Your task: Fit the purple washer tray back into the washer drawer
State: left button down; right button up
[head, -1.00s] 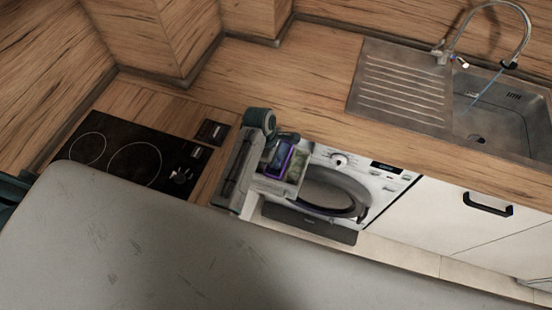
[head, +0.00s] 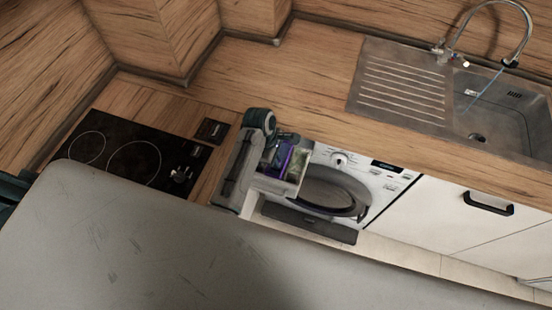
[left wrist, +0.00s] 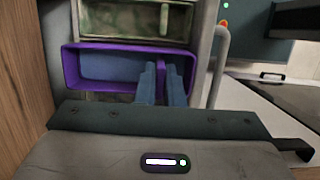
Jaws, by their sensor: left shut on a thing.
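The purple washer tray (left wrist: 70,72) is an open box with a blue-grey inside and a divider towards its right. It also shows in the head view (head: 287,158), partly hidden by my left gripper. My left gripper (left wrist: 162,80) is shut on the tray's divider, with its two fingers reaching down into the tray. The washer drawer (head: 276,186) is pulled out at the washer's upper left. The tray is over or in the drawer, beside a greenish compartment (left wrist: 125,17); how deep it sits I cannot tell. My right gripper is not in view.
The white washer (head: 378,182) has a dark round door (head: 335,190) just right of the drawer. A worktop (head: 300,95) with a sink (head: 500,105) runs above. A black hob (head: 125,150) lies to the left.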

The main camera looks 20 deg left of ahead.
aim_at(278, 171)
pick_arm(q)
jog(key=shift+f, duration=0.45)
jog(key=shift+a+b+x, duration=0.25)
jog(key=shift+b+x, duration=0.3)
jog(key=shift+x, duration=0.45)
jog(key=shift+a+b+x, duration=0.2)
jog(key=shift+b+x, duration=0.1)
jog(key=shift+x, duration=0.55)
jog(key=c, duration=1.5)
grip_release()
